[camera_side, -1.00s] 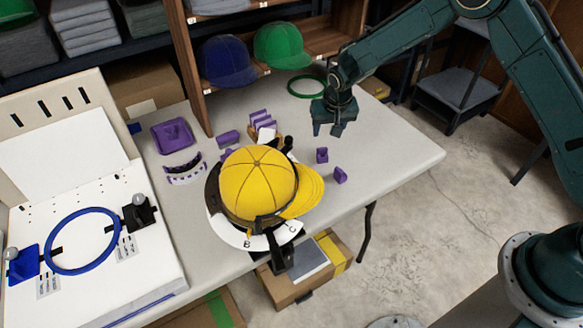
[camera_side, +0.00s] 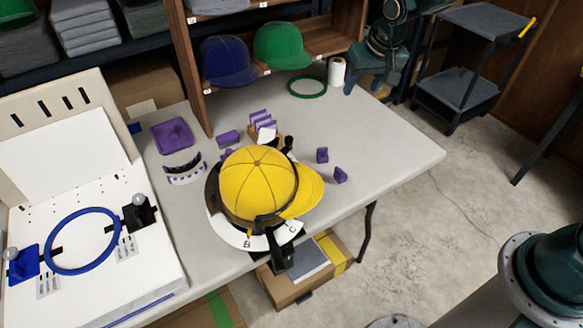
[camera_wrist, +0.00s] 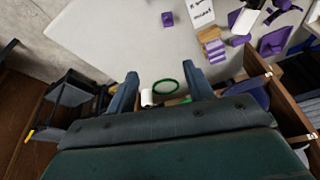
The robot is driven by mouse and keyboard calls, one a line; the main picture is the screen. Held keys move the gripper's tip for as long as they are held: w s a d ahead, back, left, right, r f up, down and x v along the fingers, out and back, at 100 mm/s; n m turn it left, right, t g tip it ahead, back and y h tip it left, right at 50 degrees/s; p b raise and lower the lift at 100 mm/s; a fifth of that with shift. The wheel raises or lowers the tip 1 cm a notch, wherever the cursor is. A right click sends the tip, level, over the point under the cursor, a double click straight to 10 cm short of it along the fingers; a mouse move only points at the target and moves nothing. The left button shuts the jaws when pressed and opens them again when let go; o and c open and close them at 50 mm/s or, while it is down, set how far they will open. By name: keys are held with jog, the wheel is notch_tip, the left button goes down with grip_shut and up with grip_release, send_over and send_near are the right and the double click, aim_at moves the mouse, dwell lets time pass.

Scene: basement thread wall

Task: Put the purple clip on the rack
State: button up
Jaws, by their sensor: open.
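Two small purple clips lie on the table right of the yellow cap in the side view, one farther back (camera_side: 322,155) and one nearer (camera_side: 340,175). One purple clip (camera_wrist: 167,19) shows at the top of the wrist view. A purple slotted piece (camera_side: 262,119) with upright fins stands behind the cap by a wooden block; it also shows in the wrist view (camera_wrist: 213,48). I cannot tell whether this is the rack. My gripper (camera_side: 366,84) is open and empty at the table's back right, away from the clips. Its fingers are spread in the wrist view (camera_wrist: 162,88).
A yellow cap (camera_side: 258,182) sits mid-table on a black and white stand. A green ring (camera_side: 307,87) and white roll (camera_side: 337,72) are near my gripper. A wooden shelf (camera_side: 187,60) holds caps behind. The table's right part (camera_side: 400,150) is clear.

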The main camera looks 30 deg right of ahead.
jog(key=s+d+r, duration=0.1)
jog(key=s+r, duration=0.6)
jog(key=r, duration=0.1)
jog(key=s+d+r+n, duration=0.1)
jog(key=s+r, duration=0.1)
jog(key=s, duration=1)
jog(key=s+d+r+n+t, duration=0.1)
jog(key=s+r+n, duration=0.1)
jog(key=s, duration=1)
jog(key=shift+r+t+y, duration=0.25)
jog(key=shift+t+y, duration=0.05)
jog(key=shift+y, duration=0.1)
